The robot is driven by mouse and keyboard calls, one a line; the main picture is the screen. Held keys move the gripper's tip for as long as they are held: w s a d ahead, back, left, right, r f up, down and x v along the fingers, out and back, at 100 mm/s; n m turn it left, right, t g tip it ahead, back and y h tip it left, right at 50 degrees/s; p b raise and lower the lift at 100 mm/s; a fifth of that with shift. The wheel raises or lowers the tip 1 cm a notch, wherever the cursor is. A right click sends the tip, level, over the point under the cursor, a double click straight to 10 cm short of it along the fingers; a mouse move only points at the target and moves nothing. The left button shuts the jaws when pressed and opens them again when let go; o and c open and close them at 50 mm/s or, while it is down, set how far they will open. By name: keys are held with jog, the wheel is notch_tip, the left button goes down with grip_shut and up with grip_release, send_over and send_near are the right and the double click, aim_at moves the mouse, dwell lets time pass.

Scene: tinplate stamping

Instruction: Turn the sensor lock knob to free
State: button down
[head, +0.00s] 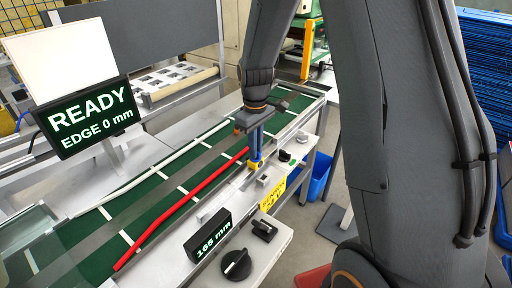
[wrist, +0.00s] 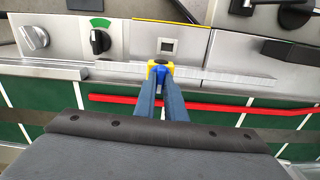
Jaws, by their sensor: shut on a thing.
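My gripper (wrist: 160,72) points down at the metal scale rail (wrist: 225,77) along the belt's edge. Its dark blue fingers are shut on a small blue-and-yellow part at the rail, which looks like the sensor lock knob. The fingers hide much of it, and no mark of its position is readable. In the head view my gripper (head: 256,152) stands upright over the same spot, with yellow (head: 255,165) at its lower end. The screen (head: 93,113) reads READY, EDGE 0 mm.
A black knob under a green arc (wrist: 100,41) and a silver knob (wrist: 35,37) stand left of my gripper in the wrist view. A red strip (head: 180,210) lies along the green belt. A 165 mm display (head: 208,236) and a large black knob (head: 237,264) stand nearer.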

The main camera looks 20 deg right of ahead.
jog(key=shift+w+n, duration=0.1)
jog(key=shift+n, duration=0.3)
jog(key=c, duration=1.8)
grip_release()
jog(key=shift+r+b, duration=1.15)
jog(key=shift+r, duration=2.8)
jog(key=s+f+m+b, duration=0.1)
jog(key=s+f+m, duration=0.1)
jog(key=s, duration=0.3)
jog(key=s+f+m+t+b, duration=0.1)
jog(key=s+f+m, duration=0.1)
jog(key=s, duration=0.4)
jog(key=s+f+m, duration=0.2)
jog(key=s+m, duration=0.1)
jog(key=s, duration=0.3)
jog(key=shift+s+f+b, duration=0.15)
jog(key=shift+f+b, duration=0.1)
jog(key=shift+b, duration=0.15)
